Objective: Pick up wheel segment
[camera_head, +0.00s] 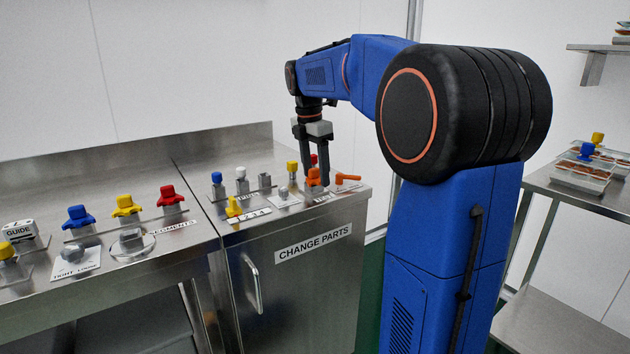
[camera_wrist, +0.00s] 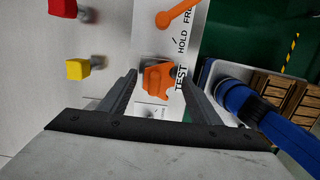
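Three pieces with star-shaped knobs stand in a row on the steel counter at left in the head view: blue (camera_head: 79,216), yellow (camera_head: 125,206) and red (camera_head: 170,196). A partly covered label ending in "GMENTS" (camera_head: 172,227) lies beside them; I take these as the wheel segments. My gripper (camera_head: 312,176) is well to their right, pointing down over the right-hand cabinet top. In the wrist view, my gripper (camera_wrist: 160,84) is open, with an orange knob (camera_wrist: 158,80) between its fingers. It does not appear gripped. No segment shows in the wrist view.
The steel cabinet marked "CHANGE PARTS" (camera_head: 312,243) carries several small knobbed parts, including a yellow one (camera_head: 233,207). An orange lever (camera_head: 347,177) lies beside the gripper. A steel side table (camera_head: 565,194) with trays stands at right.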

